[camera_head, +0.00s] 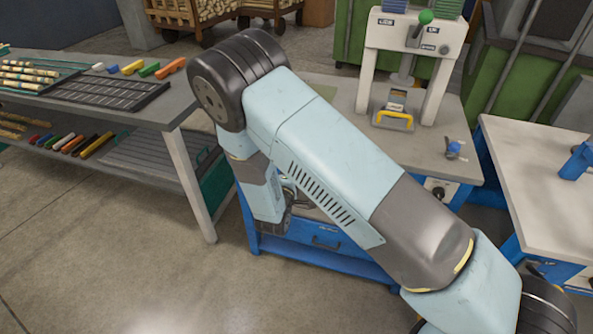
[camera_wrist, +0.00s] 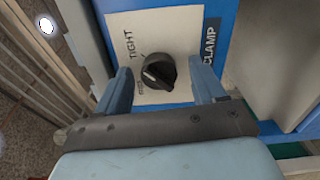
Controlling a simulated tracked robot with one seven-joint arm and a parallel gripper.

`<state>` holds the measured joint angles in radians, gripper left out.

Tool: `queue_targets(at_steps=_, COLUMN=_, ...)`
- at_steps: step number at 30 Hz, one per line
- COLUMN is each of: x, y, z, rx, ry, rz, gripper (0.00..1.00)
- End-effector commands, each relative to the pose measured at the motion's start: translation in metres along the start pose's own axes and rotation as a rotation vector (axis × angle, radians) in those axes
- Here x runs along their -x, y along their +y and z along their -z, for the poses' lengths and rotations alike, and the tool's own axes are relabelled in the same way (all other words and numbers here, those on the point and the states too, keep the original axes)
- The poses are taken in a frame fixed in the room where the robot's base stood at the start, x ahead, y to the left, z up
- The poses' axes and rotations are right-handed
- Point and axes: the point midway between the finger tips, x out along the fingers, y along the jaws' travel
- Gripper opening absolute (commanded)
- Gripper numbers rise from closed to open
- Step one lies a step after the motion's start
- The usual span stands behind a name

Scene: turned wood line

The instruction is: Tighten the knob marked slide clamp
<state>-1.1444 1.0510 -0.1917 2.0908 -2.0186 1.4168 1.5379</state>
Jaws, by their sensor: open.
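A black round knob (camera_wrist: 158,72) sits on a white plate (camera_wrist: 180,32) in the wrist view. The plate reads TIGHT near its top left, with a smaller word lower left that is hard to read. A dark label beside it (camera_wrist: 210,42) shows the word CLAMP; the rest of the label is cut off or hidden. The knob's pale pointer mark lies on its left side. My gripper (camera_wrist: 163,82) is open, with one blue finger on each side of the knob and a visible gap to both. In the head view my arm mostly hides the gripper and this knob.
A second dark knob (camera_head: 438,190) is on the bench front.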

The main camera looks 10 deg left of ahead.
Motion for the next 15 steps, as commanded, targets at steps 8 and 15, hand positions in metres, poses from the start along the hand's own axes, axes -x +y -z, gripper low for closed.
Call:
queue_targets(at_steps=8, x=0.041, y=-0.001, z=0.001, rx=0.001, ry=0.003, rz=0.001, gripper=0.69)
queue_targets(at_steps=15, x=0.088, y=-0.001, z=0.001, rx=0.001, ry=0.003, rz=0.002, gripper=0.69)
